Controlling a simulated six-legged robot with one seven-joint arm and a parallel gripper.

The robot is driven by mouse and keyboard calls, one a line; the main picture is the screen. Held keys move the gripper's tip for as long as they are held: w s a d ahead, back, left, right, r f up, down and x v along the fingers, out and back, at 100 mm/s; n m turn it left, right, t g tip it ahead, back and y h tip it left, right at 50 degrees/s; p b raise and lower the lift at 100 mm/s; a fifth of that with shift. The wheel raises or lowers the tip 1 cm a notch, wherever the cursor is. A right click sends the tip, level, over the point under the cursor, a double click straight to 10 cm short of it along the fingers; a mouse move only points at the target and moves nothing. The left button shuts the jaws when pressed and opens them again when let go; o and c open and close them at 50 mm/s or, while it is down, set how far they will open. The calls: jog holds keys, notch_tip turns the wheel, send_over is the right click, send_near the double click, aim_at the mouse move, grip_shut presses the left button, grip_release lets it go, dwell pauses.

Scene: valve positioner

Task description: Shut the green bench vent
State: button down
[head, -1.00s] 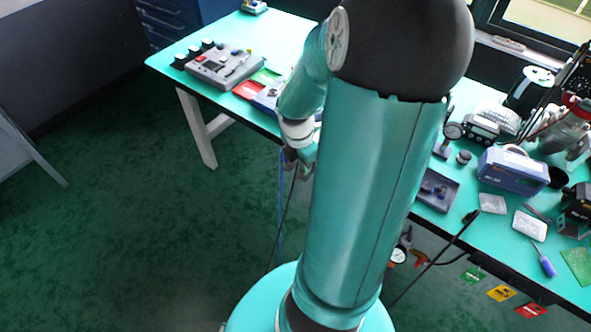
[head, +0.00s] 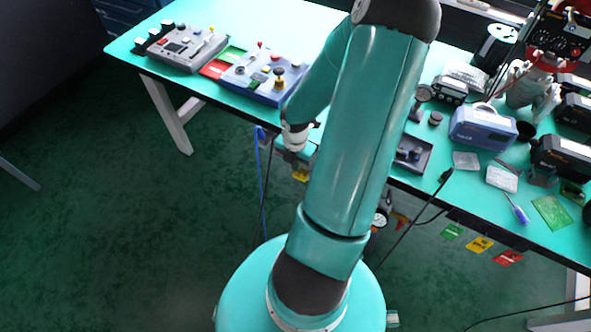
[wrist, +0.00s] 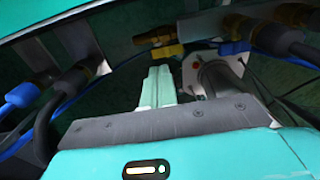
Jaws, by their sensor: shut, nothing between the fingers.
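My gripper (wrist: 158,82) is shut and empty in the wrist view, its pale green fingers pointing at the fittings under the bench. A yellow handle (wrist: 164,52) on a brass fitting lies just beyond the fingertips; I cannot tell if they touch. A blue handle (wrist: 234,47) is to the right of it. In the head view my wrist is at the bench's front edge and the fingertips are hard to make out. A green tag (head: 452,231) hangs under the front edge, well right of my arm. I cannot pick out the green vent itself for sure.
The bench (head: 300,28) carries a grey control box (head: 182,48), a blue panel (head: 262,78) and a dark tray (head: 410,154). Yellow (head: 480,244) and red (head: 508,257) tags hang beside the green one. Hoses and black connectors crowd the fingers. The floor at left is clear.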

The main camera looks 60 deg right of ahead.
aim_at(294, 175)
jog(key=shift+f, duration=2.1)
jog(key=shift+w, duration=0.1)
jog(key=shift+w+f, duration=0.2)
jog(key=shift+w, duration=0.2)
jog(key=shift+s, duration=0.15)
jog(key=shift+s+r, duration=0.25)
jog(key=shift+s, duration=0.4)
jog(key=shift+r, duration=0.1)
